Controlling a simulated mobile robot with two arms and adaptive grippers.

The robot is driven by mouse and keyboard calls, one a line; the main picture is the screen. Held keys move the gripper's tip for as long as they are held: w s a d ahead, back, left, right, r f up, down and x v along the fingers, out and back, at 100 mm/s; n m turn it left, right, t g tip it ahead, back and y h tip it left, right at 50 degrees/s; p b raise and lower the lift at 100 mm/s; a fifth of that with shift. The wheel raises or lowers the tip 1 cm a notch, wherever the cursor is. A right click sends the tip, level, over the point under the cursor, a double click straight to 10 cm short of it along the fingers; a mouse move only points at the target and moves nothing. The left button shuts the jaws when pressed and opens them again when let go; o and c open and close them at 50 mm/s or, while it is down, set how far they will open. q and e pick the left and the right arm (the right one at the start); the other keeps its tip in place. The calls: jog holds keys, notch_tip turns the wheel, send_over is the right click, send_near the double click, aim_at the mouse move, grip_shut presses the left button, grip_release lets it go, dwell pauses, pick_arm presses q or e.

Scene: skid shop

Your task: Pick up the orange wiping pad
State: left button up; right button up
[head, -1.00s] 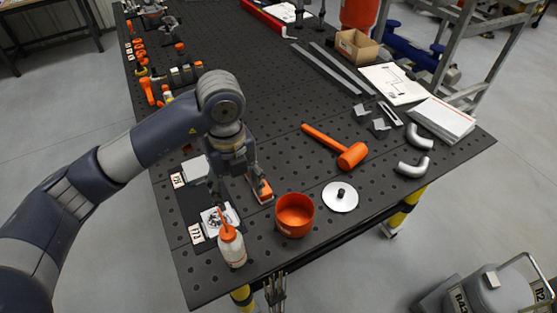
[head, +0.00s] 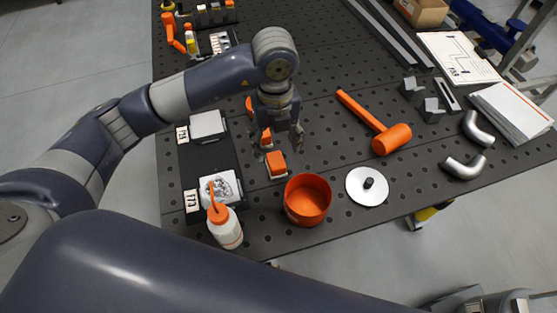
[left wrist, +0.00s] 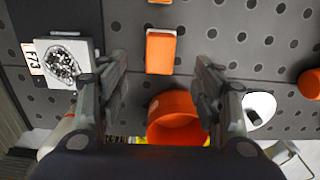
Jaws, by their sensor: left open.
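The orange wiping pad (head: 277,162) is a small orange block with a pale lower edge, lying on the dark perforated table, left of and behind the orange bowl (head: 308,200). My left gripper (head: 280,143) is open and empty, pointing down just behind the pad in the head view. In the left wrist view the pad (left wrist: 160,52) shows between and beyond the spread fingers (left wrist: 162,68), without visible contact. The bowl (left wrist: 175,120) is nearer in that view, between the fingers. My right gripper is not in view.
A white bottle with an orange tip (head: 224,226) stands left of the bowl, by a dark mat with a tray of small parts (head: 220,188). A metal lid (head: 367,186) and orange mallet (head: 378,127) lie to the right. Another orange item is partly hidden behind my gripper.

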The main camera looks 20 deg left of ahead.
aim_at(276, 160)
pick_arm(q)
jog(key=shift+s+f, duration=0.15)
jog(key=shift+f, duration=0.5)
jog(key=shift+s+a+f+p, duration=0.1)
jog(key=shift+f+p, duration=0.2)
jog(key=shift+f, duration=0.65)
jog(key=f, duration=0.1)
jog(key=f+p, duration=0.2)
jog(key=shift+w+f, duration=0.3)
jog(key=shift+f, duration=0.55)
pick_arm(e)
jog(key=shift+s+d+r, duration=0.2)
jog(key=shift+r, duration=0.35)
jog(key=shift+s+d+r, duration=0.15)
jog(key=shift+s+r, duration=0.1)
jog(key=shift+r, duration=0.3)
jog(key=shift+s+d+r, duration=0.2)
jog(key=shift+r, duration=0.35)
pick_arm(q)
jog(key=c, duration=1.1)
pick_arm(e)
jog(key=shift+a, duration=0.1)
